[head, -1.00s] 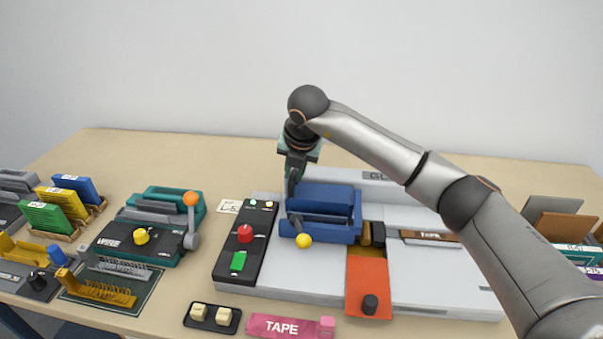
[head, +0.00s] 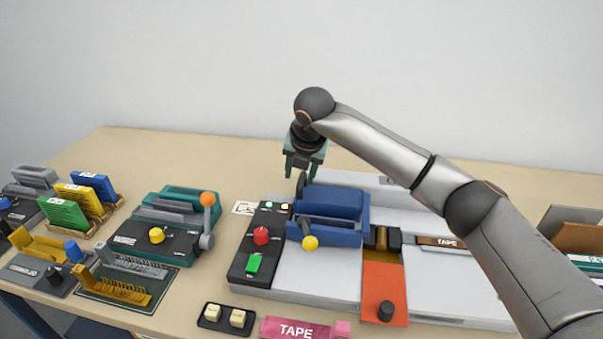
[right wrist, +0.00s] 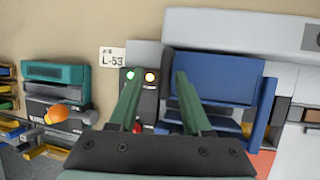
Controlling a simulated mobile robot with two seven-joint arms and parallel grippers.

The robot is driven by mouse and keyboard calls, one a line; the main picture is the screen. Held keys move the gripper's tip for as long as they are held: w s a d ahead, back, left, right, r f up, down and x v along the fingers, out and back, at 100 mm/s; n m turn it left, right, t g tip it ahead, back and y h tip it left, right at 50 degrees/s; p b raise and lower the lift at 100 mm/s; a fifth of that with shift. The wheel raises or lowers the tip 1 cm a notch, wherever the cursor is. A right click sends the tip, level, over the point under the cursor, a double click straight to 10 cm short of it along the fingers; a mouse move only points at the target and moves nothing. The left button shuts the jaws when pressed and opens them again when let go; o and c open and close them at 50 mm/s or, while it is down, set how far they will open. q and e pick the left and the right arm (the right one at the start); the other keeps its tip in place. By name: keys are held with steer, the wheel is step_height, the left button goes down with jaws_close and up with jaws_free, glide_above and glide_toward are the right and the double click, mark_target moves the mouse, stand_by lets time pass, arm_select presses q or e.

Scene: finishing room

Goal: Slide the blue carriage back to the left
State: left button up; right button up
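The blue carriage (head: 336,203) sits at the left end of the grey machine bed (head: 330,285), right beside the black control panel (head: 243,262). It has a yellow-knobbed lever (head: 310,243) at its front and a dark upright part (head: 301,184) at its left back corner. My right gripper (head: 304,176) is above and behind that corner, apart from the carriage, with its fingers spread and empty. In the right wrist view the two green fingers (right wrist: 160,85) stand apart, with the carriage (right wrist: 216,80) to the right. My left gripper is not in view.
An orange plate with a black knob (head: 384,295) lies right of the carriage. A teal wire machine (head: 160,228) with an orange-knobbed lever stands left. A pink tape piece (head: 295,328) and a cream-button box (head: 225,317) lie in front. The table behind is clear.

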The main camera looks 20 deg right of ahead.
steer(key=v, duration=1.2)
steer(key=shift+s+r+b, duration=0.15)
steer(key=shift+r+b, duration=0.05)
steer(key=shift+b, duration=0.25)
steer(key=shift+r, duration=0.1)
